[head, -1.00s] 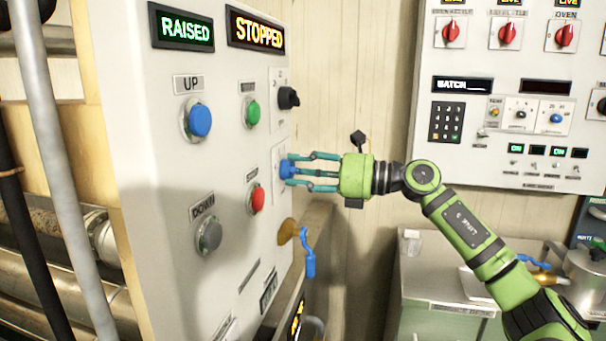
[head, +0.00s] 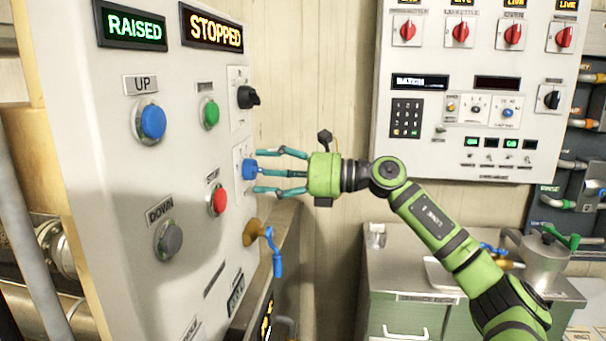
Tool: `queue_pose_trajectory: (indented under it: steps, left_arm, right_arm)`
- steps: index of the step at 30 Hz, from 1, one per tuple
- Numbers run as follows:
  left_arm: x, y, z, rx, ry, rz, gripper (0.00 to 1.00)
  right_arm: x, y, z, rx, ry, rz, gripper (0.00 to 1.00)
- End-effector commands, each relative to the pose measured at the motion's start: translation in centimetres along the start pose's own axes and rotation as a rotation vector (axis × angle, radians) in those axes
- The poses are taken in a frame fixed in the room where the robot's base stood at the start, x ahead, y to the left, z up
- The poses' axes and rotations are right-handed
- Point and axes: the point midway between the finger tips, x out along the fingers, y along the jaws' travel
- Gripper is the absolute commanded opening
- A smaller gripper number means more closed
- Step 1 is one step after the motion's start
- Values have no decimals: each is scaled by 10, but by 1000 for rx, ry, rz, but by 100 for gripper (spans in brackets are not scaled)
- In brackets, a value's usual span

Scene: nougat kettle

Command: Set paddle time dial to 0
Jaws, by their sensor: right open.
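A blue dial (head: 249,169) sits on a white plate on the right side of the white control panel (head: 110,190). The plate's markings are too small and too covered to read. My right gripper (head: 262,171) points left at the dial. My left gripper is not in view.
A black knob (head: 248,97) sits above the dial, a green button (head: 209,113) and a red button (head: 217,201) to its left. A blue-handled brass valve (head: 256,232) hangs below. A second panel (head: 440,150) and a steel bench (head: 410,270) stand at right.

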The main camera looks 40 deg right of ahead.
Motion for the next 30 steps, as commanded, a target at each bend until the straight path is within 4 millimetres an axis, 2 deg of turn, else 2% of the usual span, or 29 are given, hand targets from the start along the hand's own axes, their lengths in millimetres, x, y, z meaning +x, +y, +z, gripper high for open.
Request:
queue_pose_trajectory:
  steps: [6, 24, 30]
  left_arm:
    - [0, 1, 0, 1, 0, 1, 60]
    - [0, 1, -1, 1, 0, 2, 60]
    - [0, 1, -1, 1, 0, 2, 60]
  right_arm:
    - [-27, -1, -2, 2, 4, -4, 63]
    - [-92, 1, -1, -2, 3, 4, 63]
    - [-105, 1, -1, -1, 5, 2, 63]
